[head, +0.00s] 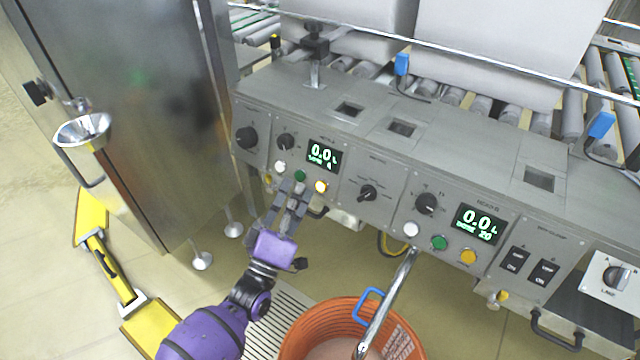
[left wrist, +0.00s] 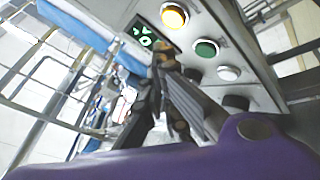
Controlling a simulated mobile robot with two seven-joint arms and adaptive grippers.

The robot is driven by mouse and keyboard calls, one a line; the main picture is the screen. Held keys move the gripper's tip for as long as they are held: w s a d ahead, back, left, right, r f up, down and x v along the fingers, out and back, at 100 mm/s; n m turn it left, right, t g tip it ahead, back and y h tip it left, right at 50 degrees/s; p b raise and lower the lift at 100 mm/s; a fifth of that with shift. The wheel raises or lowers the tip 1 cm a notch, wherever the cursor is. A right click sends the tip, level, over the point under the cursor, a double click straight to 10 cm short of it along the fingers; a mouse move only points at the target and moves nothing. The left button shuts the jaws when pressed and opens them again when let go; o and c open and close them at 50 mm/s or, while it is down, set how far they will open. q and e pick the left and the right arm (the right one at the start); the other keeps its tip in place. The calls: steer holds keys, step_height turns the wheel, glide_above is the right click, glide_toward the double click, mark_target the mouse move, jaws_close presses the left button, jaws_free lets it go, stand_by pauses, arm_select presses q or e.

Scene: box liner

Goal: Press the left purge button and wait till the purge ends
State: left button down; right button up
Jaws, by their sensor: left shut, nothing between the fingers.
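The left control panel carries a display (head: 322,155) reading 0.0 and, below it, a white button (head: 280,167), a green button (head: 300,175) and a yellow button (head: 321,186). The yellow button glows bright; it also shows lit in the left wrist view (left wrist: 174,16), beside the green button (left wrist: 206,48) and white button (left wrist: 229,73). I cannot read which is labelled purge. My left gripper (head: 299,188) is shut and empty, its tips just in front of the panel near the green and yellow buttons. Contact cannot be told. My right gripper is not in view.
The right panel has its own display (head: 480,225) reading 0.0 and a yellow button (head: 468,257) that glows less. An orange basket (head: 300,340) stands below. A steel cabinet (head: 130,110) is at the left. A black handle sits under the left panel.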

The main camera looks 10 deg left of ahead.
arm_select(q)
steer(key=s, duration=0.1)
steer(key=s+a+r+p, duration=0.1)
steer(key=shift+s, duration=0.35)
stand_by(0.4)
